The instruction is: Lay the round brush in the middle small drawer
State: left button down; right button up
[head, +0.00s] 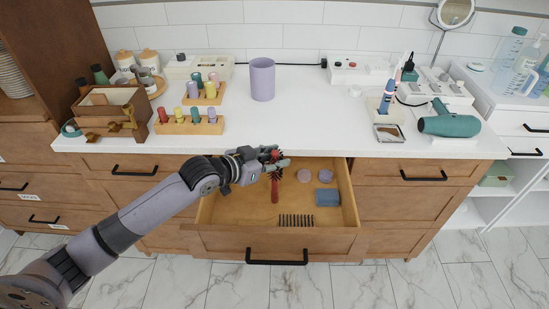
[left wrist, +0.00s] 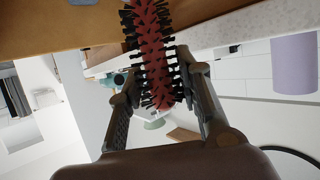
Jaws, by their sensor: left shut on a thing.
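The round brush has a red core and handle with black bristles. In the head view its red handle (head: 275,190) points down over the open middle drawer (head: 228,213). In the left wrist view its bristled head (left wrist: 152,50) lies between the two fingers. My left gripper (head: 272,163) is shut on the bristled part, above the rear left part of the drawer, close to the counter's front edge. I cannot tell whether the handle's end touches the drawer floor. My right gripper is not in view.
The drawer holds two round mauve items (head: 315,176), a blue block (head: 327,197) and a dark comb (head: 296,220). On the counter (head: 330,120) stand a lilac cup (head: 262,78), bottle racks (head: 188,122) and a teal hairdryer (head: 449,121).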

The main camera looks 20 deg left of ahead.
pick_arm(q)
jog(key=c, duration=1.2)
grip_release()
jog(key=shift+f, duration=0.1)
jog(key=shift+o, duration=0.2)
jog(key=shift+s+a+r, duration=0.1)
jog(key=shift+s+r, duration=0.05)
jog(key=shift+r, duration=0.05)
jog(key=v, duration=1.1)
jog(key=shift+s+a, duration=0.2)
jog(key=shift+s, duration=0.05)
